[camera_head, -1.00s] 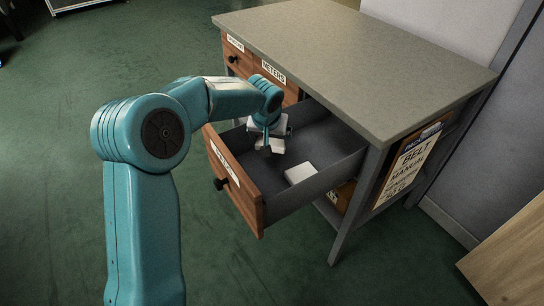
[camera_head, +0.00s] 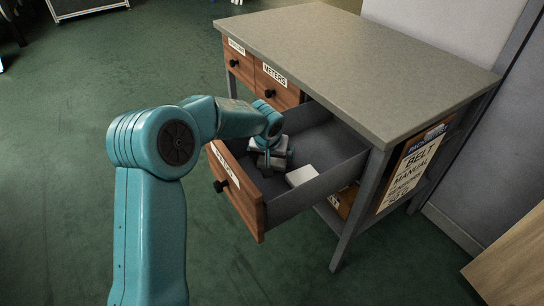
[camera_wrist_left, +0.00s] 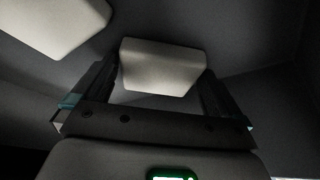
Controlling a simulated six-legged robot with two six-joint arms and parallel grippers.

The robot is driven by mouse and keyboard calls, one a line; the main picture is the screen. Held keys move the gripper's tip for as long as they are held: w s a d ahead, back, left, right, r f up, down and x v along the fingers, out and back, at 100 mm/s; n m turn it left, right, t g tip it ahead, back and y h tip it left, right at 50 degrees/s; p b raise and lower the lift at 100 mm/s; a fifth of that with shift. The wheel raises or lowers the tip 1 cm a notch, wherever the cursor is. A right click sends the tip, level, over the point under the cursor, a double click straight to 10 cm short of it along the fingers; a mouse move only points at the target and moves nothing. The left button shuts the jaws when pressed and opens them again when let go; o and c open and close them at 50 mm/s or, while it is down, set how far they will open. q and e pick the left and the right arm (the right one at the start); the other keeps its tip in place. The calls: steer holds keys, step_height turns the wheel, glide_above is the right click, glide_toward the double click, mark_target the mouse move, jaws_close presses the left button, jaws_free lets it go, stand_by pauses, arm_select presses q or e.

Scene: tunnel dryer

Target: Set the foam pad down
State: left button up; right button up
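My left gripper (camera_head: 273,163) reaches down into the open drawer (camera_head: 315,193). In the left wrist view its two fingers (camera_wrist_left: 160,78) stand on either side of a pale foam pad (camera_wrist_left: 162,68). The fingers appear shut on the pad's sides. The pad is low in the drawer; I cannot tell whether its underside touches the drawer floor. In the head view the gripper largely covers it. A second white pad (camera_head: 301,175) lies on the drawer floor to the right, and shows at upper left in the wrist view (camera_wrist_left: 55,22). My right gripper is out of view.
The drawer belongs to a grey-topped desk (camera_head: 350,60). A closed drawer labelled METERS (camera_head: 275,85) is beside it, further back. The open drawer's front panel (camera_head: 240,194) and side walls surround the gripper. A manual board (camera_head: 411,170) hangs on the desk's right end.

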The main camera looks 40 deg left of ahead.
arm_select(q)
steer(key=shift+r, duration=0.25)
steer(key=p+v, duration=0.3)
steer(key=v, duration=0.9)
